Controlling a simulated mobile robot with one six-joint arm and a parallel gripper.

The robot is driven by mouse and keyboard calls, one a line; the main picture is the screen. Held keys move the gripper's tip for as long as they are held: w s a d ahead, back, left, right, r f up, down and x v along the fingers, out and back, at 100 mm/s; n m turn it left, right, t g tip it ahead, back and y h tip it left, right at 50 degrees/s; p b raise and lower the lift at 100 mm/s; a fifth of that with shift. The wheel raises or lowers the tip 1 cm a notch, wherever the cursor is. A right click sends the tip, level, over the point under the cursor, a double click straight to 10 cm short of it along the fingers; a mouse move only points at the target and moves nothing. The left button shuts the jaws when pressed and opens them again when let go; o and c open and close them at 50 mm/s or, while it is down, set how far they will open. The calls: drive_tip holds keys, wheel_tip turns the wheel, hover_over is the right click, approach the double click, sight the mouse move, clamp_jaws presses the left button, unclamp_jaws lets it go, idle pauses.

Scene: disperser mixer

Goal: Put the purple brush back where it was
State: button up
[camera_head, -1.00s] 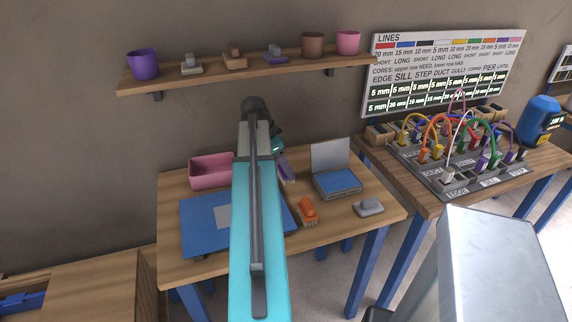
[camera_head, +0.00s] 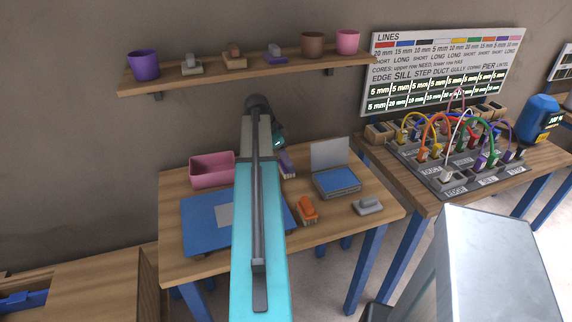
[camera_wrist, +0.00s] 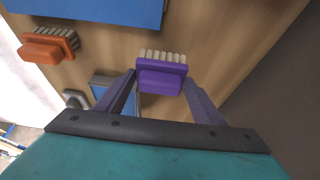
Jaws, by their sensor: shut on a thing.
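The purple brush (camera_wrist: 162,77) is between the fingertips of my gripper (camera_wrist: 161,84) in the wrist view, with its pale bristles showing along one edge. My gripper is shut on it. In the head view the purple brush (camera_head: 287,163) shows partly beside my arm, at the back of the middle table, between the pink bin and the open case. Whether it touches the table top is hard to tell.
An orange brush (camera_head: 307,209) and a grey brush (camera_head: 368,205) lie on the table (camera_head: 330,232). A blue mat (camera_head: 205,232), a pink bin (camera_head: 213,169) and an open case (camera_head: 335,180) stand there too. A shelf (camera_head: 220,79) with cups and brushes hangs above.

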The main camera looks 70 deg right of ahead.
drive_tip(key=shift+f+p, duration=0.45)
drive_tip(key=shift+f, duration=0.95)
drive_tip(key=shift+f, duration=0.2)
drive_tip(key=o, duration=1)
drive_tip(key=shift+o, duration=0.2)
drive_tip(key=shift+r, duration=0.3)
drive_tip(key=b+v, duration=0.2)
drive_tip(key=v, duration=0.5)
drive_tip(key=shift+r, duration=0.15)
drive_tip(key=shift+w+a, duration=0.1)
drive_tip(key=shift+w+a, duration=0.1)
